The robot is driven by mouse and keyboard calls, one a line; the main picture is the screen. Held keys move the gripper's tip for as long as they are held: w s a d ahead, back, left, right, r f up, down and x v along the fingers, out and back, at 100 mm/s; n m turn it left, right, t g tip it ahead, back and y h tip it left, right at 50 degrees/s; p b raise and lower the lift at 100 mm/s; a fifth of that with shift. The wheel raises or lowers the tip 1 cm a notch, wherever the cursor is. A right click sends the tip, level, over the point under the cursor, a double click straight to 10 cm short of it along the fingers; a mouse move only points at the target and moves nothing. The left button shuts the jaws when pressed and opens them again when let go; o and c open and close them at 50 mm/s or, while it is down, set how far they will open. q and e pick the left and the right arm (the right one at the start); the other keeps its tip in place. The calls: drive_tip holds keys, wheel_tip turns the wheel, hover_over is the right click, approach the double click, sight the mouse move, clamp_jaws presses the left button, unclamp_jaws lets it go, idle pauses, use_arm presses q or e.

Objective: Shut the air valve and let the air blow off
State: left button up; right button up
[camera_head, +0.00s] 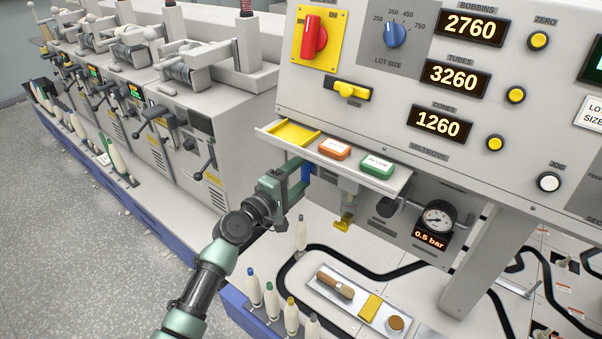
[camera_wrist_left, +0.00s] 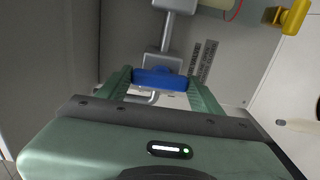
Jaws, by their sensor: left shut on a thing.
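The air valve's blue handle (camera_wrist_left: 160,80) sits between the green fingers of my left gripper (camera_wrist_left: 166,88) in the left wrist view. The handle lies crosswise to the grey pipe (camera_wrist_left: 168,32) above it. In the head view my left gripper (camera_head: 302,180) is at the panel's underside, shut on the blue handle (camera_head: 307,172), which is mostly hidden. A round pressure gauge (camera_head: 438,219) hangs to the right, with a display (camera_head: 430,240) below it reading 0.5 bar. My right gripper is not in view.
An open shelf (camera_head: 398,182) with orange and green-white blocks juts out above my left gripper. A yellow-ended fitting (camera_head: 343,225) hangs to its right. Several bobbins (camera_head: 271,300) stand below, beside a metal tray (camera_head: 340,312) with a wooden-handled tool.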

use_arm(q)
drive_tip(key=o, duration=1.4)
drive_tip(key=shift+c, duration=0.2)
drive_tip(key=v, duration=0.7)
drive_tip(key=shift+s+a, duration=0.25)
drive_tip(key=shift+s, duration=0.05)
drive_tip(key=shift+f, duration=0.15)
